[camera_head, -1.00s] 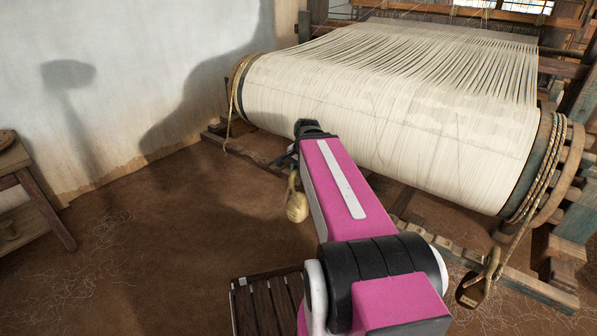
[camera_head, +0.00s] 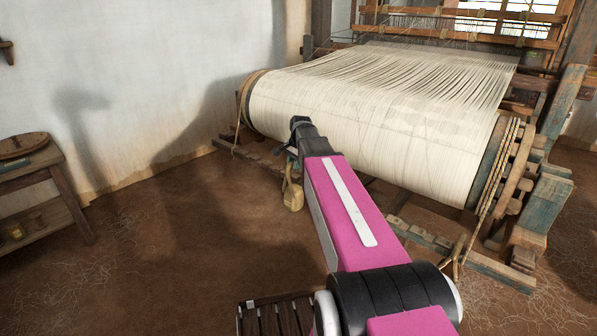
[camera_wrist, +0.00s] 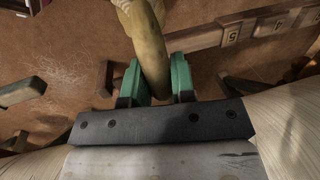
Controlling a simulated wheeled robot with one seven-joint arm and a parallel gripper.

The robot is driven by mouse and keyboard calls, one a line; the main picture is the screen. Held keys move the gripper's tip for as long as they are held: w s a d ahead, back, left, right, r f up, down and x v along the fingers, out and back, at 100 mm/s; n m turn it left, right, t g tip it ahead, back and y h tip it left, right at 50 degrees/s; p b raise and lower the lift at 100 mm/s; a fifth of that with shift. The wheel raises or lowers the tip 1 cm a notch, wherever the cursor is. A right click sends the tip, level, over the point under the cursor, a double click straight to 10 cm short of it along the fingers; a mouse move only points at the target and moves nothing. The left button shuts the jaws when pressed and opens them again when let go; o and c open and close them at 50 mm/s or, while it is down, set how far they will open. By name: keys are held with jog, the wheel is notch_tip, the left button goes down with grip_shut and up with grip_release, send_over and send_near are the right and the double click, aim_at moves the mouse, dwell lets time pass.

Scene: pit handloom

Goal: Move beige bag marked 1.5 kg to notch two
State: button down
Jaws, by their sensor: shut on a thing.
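My gripper (camera_wrist: 157,78) is shut on the beige bag (camera_wrist: 150,55), its green fingers on either side of the bag's looped neck. In the head view the beige bag (camera_head: 293,198) hangs below my gripper, above the floor in front of the warp beam's left part. Its 1.5 kg mark cannot be read. One tile (camera_wrist: 232,36) seems to read 5; other tiles are unclear. I cannot make out notch two.
The warp beam (camera_head: 370,125), wound with cream threads, stands just beyond my arm. Ropes (camera_head: 497,180) hang at its right end. A small wooden table (camera_head: 40,170) stands at the left wall. A slatted wooden thing (camera_head: 275,315) is on the floor near me. The floor at left is clear.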

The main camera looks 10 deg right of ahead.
aim_at(286, 165)
jog(key=shift+a+r, duration=0.1)
jog(key=shift+r, duration=0.05)
jog(key=shift+s+a, duration=0.2)
jog(key=shift+s, duration=0.05)
jog(key=shift+s+a, duration=0.65)
jog(key=shift+a, duration=0.3)
jog(key=shift+s+a, duration=0.65)
jog(key=shift+a, duration=0.25)
jog(key=s+a+r, duration=0.1)
jog(key=s+a, duration=0.4)
jog(key=a, duration=0.2)
jog(key=shift+s+a, duration=0.35)
jog(key=shift+a, duration=0.05)
